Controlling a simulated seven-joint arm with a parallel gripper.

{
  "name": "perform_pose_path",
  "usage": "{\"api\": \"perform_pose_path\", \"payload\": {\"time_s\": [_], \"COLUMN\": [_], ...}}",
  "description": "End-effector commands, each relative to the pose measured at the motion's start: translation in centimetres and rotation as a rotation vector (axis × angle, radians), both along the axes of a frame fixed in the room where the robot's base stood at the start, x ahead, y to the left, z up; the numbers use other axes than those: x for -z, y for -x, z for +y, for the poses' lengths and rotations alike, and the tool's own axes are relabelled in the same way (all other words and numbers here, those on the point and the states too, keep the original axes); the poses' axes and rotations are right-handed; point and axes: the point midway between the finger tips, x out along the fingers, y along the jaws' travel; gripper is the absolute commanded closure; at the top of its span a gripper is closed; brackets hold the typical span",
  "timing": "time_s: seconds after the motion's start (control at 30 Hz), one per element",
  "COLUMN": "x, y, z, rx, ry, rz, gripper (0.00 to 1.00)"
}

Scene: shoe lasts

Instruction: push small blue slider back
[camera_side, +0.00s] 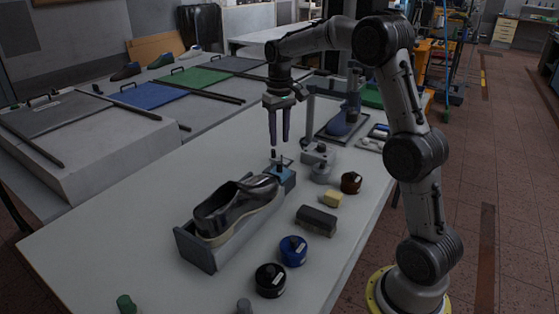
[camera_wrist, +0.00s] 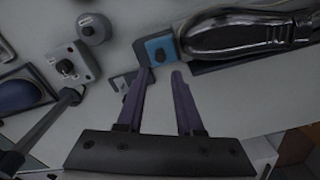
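A small blue block (camera_side: 281,177) with a dark knob on top sits at the toe end of a grey holder (camera_side: 196,252). It also shows in the wrist view (camera_wrist: 160,48), just beyond my fingertips. A dark grey shoe (camera_side: 234,209) lies in the holder with its toe by the blue block. My gripper (camera_side: 279,142) points down above the block. In the wrist view its two fingers (camera_wrist: 161,74) are apart with nothing between them. I cannot tell whether a fingertip touches the block's knob.
A brown jar (camera_side: 351,182), yellow sponge (camera_side: 332,199), dark brush (camera_side: 316,220), blue tin (camera_side: 293,250) and black tin (camera_side: 270,280) lie right of the holder. The table's left part is clear.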

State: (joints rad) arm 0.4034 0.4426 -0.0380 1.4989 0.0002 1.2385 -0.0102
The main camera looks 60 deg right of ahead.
Motion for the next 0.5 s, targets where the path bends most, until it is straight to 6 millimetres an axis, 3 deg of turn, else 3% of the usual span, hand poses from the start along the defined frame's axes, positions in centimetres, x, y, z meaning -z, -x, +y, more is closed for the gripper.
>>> {"api": "perform_pose_path", "payload": {"time_s": [0.23, 0.5], "x": [4.9, 7.8], "y": [0.1, 0.0], "z": [0.1, 0.0], "rx": [-0.001, -0.001], "ry": [-0.002, 0.000], "rz": [0.004, 0.000], "gripper": [0.65, 0.65]}}
